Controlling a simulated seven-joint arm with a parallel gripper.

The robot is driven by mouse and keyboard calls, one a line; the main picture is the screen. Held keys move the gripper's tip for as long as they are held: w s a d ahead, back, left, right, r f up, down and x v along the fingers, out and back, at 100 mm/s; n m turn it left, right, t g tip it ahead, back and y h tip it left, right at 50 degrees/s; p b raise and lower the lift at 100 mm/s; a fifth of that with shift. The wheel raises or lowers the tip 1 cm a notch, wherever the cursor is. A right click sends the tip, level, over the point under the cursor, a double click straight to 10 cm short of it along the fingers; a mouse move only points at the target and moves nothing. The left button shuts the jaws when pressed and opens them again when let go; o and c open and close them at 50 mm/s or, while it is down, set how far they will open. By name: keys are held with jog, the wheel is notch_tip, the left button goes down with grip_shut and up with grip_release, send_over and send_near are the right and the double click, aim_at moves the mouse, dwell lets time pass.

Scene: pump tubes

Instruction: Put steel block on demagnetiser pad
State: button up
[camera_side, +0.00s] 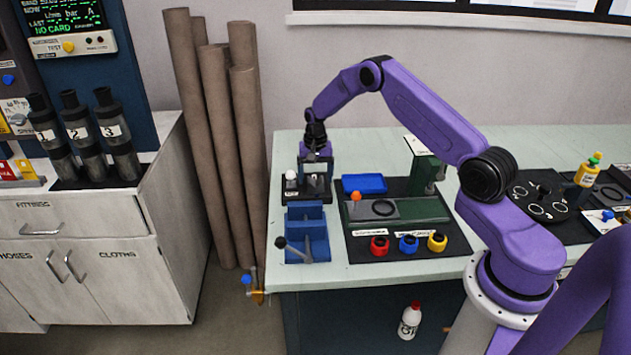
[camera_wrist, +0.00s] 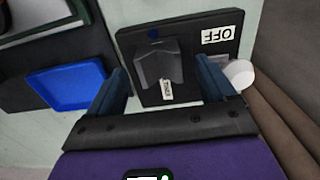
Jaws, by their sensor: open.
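The dark grey steel block (camera_wrist: 158,58), with a small white label, lies over the black demagnetiser pad (camera_wrist: 213,62) in the wrist view. It appears to rest on the pad. The pad carries a white OFF label and a blue dot. My gripper (camera_wrist: 160,72) is open, with one blue finger on each side of the block and visible gaps between. In the side view my gripper (camera_side: 316,172) is low over the pad (camera_side: 292,196) at the bench's left end. The block is hard to make out there, among the fingers.
A white round knob (camera_side: 291,177) is at the pad's left. A blue vise (camera_side: 307,232) stands in front. A blue tray (camera_side: 364,183) and a green fixture (camera_side: 424,209) are to the right, behind red, blue and yellow rings (camera_side: 408,243). Brown tubes (camera_side: 247,150) lean left of the bench.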

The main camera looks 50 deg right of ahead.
aim_at(315, 184)
notch_tip(315, 184, up, 10)
dwell(0.3)
jog(key=s+a+r+n, duration=0.5)
jog(key=s+a, duration=0.2)
jog(key=a, duration=0.4)
jog(key=s+a+r+n, duration=0.5)
jog(key=s+a, duration=0.3)
jog(key=a, duration=0.3)
jog(key=s+r+n, duration=0.2)
jog(key=s+n, duration=0.9)
jog(key=s, duration=1.6)
jog(key=shift+s+d+n, duration=0.25)
jog(key=shift+s+n, duration=0.05)
jog(key=shift+r, duration=0.1)
